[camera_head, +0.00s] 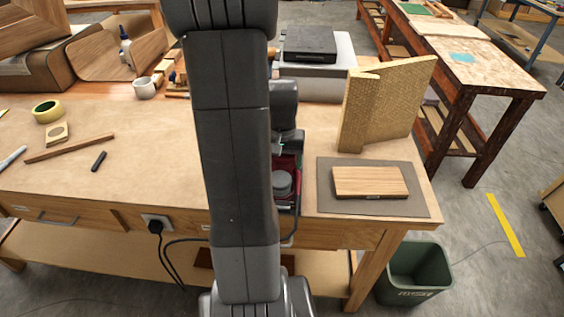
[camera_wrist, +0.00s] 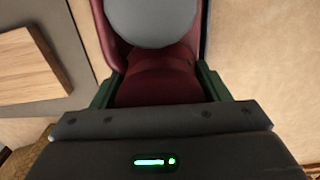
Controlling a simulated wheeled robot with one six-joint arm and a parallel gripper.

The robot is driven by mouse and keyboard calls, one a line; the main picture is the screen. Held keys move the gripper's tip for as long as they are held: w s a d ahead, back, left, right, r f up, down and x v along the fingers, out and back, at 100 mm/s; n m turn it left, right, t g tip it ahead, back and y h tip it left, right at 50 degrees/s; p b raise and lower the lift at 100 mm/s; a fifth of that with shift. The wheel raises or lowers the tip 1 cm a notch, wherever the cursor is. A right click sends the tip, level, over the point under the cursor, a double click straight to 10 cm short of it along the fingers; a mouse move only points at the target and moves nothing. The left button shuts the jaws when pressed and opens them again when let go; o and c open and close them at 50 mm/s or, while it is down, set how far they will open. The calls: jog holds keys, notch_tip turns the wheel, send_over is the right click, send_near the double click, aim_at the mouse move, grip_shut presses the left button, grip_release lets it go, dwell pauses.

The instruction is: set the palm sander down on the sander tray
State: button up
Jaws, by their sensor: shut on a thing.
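The palm sander (camera_head: 282,182) shows in the head view as a grey round top on a dark red body, near the bench's front edge and partly behind my arm. In the wrist view it (camera_wrist: 152,22) fills the upper middle, with dark red beneath and raised red edges at both sides. My gripper (camera_head: 284,152) is shut on the dark red part; its green fingers (camera_wrist: 158,88) stand at either side. I cannot tell a separate sander tray from the red body, nor whether the sander's underside touches anything.
A wooden board (camera_head: 370,182) lies on a grey mat (camera_head: 418,207) right of the sander. A tan angled block (camera_head: 385,105) stands behind it. A dark cord (camera_head: 178,243) runs from the bench-front outlet. A mug (camera_head: 145,88), tape (camera_head: 47,111) and sticks lie left. A green bin (camera_head: 414,272) stands below.

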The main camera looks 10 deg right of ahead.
jog(key=shift+f, duration=0.3)
dwell(0.4)
jog(key=o, duration=1.5)
jog(key=shift+r+p, duration=2.55)
jog(key=shift+r, duration=1)
jog(key=shift+f, duration=0.2)
notch_tip(320, 180, down, 7)
jog(key=b, duration=0.5)
jog(key=shift+r+b, duration=0.15)
jog(key=shift+b, duration=0.15)
